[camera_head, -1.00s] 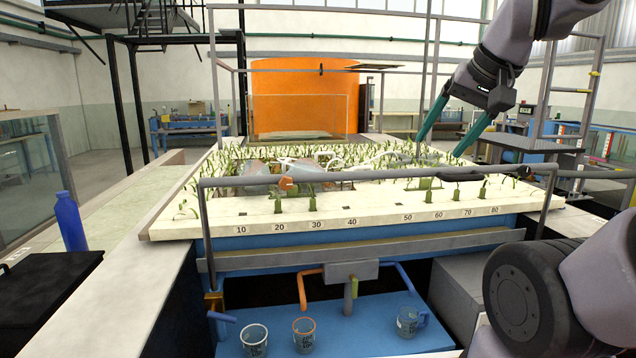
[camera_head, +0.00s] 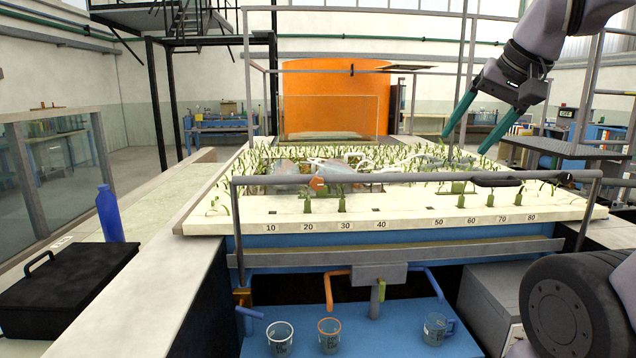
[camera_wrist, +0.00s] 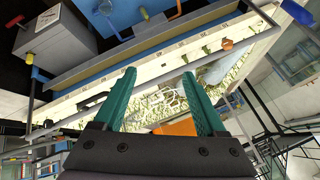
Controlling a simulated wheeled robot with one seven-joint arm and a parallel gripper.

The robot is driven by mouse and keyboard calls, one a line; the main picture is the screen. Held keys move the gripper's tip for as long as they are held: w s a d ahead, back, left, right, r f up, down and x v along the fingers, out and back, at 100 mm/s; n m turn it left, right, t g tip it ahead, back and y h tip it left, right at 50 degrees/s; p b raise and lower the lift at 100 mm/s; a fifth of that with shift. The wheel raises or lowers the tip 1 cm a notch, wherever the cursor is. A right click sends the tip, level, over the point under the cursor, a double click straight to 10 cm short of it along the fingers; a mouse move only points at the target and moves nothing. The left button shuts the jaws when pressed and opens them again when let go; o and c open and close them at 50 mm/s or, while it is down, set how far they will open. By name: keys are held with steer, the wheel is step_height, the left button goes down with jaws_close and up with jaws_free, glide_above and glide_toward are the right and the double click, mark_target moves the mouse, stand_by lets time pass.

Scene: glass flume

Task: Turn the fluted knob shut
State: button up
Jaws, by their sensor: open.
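A small orange knob (camera_head: 317,184) sits on the grey front rail of the planted bed, left of centre in the head view. It also shows in the wrist view (camera_wrist: 227,44), right of my fingers. I cannot tell whether it is fluted, or how far it is turned. My gripper (camera_head: 466,145) is open and empty, with green fingers pointing down over the right part of the bed. The wrist view shows its fingers (camera_wrist: 159,73) apart with nothing between them. It is well apart from the orange knob.
The bed's pale numbered front edge (camera_head: 400,222) has a grey rail (camera_head: 420,178) above it. Below are orange and blue pipes, a brass valve (camera_head: 242,297) and several beakers on a blue shelf (camera_head: 300,318). A blue bottle (camera_head: 110,213) and black case (camera_head: 65,290) stand left.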

steer(key=w+a+n+g+y, duration=0.1)
steer(key=w+a, duration=0.4)
steer(key=w, duration=0.1)
steer(key=n+g, duration=0.2)
steer(key=n, duration=0.1)
glide_toward(319, 178)
steer(key=x, duration=1)
steer(key=shift+w, duration=0.15)
steer(key=shift+t, duration=0.3)
jaws_close()
